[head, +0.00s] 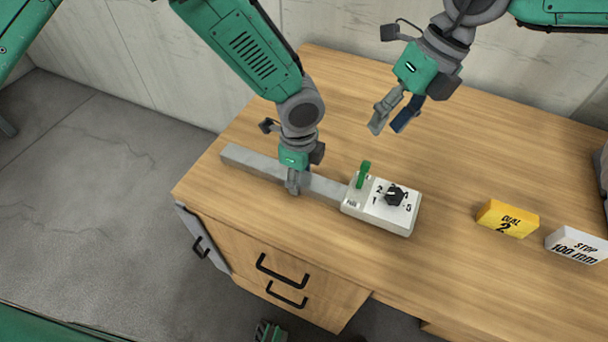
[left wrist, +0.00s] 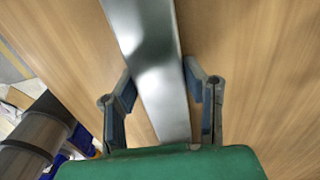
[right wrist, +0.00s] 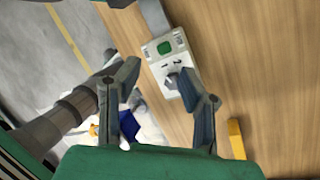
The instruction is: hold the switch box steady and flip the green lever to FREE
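The switch box (head: 378,218) is a white box on the wooden table. The green lever (head: 363,174) stands up on its left part, and a black dial (head: 395,195) is on its right. A long grey bar (head: 250,162) runs left from the box. My left gripper (head: 295,187) is down at this bar; in the left wrist view the bar (left wrist: 155,60) lies between its fingers, close to both. Firm contact is unclear. My right gripper (head: 392,122) is open and empty, above and behind the box. In the right wrist view, the lever (right wrist: 164,47) shows from above.
A yellow block (head: 507,219) marked DIAL 2 and a white block (head: 577,246) marked STOP 100 mm stand to the right of the box. The wooden table (head: 300,235) is clear in front of the bar. A wall is behind the table.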

